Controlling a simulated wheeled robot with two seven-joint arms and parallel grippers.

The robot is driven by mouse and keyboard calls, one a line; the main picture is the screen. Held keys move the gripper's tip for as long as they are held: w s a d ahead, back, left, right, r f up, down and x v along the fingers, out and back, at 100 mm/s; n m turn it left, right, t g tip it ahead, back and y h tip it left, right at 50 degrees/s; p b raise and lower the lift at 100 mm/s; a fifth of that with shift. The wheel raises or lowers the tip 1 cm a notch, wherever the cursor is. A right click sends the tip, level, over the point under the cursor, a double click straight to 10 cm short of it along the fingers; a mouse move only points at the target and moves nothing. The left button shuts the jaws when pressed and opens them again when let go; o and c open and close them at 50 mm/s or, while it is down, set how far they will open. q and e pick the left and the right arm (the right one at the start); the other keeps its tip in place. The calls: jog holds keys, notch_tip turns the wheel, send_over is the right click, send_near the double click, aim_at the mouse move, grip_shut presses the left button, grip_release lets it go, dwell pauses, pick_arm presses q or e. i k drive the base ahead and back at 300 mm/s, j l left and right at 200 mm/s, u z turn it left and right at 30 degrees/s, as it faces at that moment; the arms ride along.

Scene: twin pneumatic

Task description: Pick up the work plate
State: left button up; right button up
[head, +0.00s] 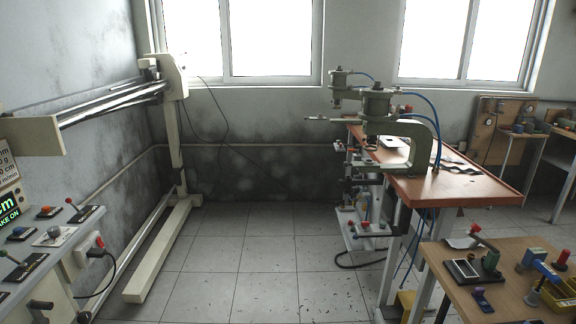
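Two pneumatic presses, the nearer one (436,135) and the farther one (340,84), stand on an orange-topped table (470,188) at the right. Flat pale pieces lie on this tabletop behind the nearer press. One of them could be the work plate, but they are small and partly hidden by the press frame, so I cannot tell. Neither of my grippers shows in the head view.
A wooden table (500,300) with small tools and a yellow bin (560,298) is at the front right. A control console (45,250) and a cream rail frame (150,255) stand at the left. The tiled floor (265,270) between is open.

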aim_at(386, 143)
jog(key=i+u, duration=0.1)
jog(key=i, duration=0.85)
jog(key=i+l, duration=0.1)
jog(key=i, duration=0.8)
jog(key=i+j+z, duration=0.2)
jog(key=i, duration=0.35)
jog(key=i+j+z, duration=0.2)
jog(key=i+j, duration=0.2)
jog(key=i, duration=0.15)
jog(key=i+j+z, duration=0.2)
jog(key=i+j, duration=0.25)
jog(key=i, duration=0.1)
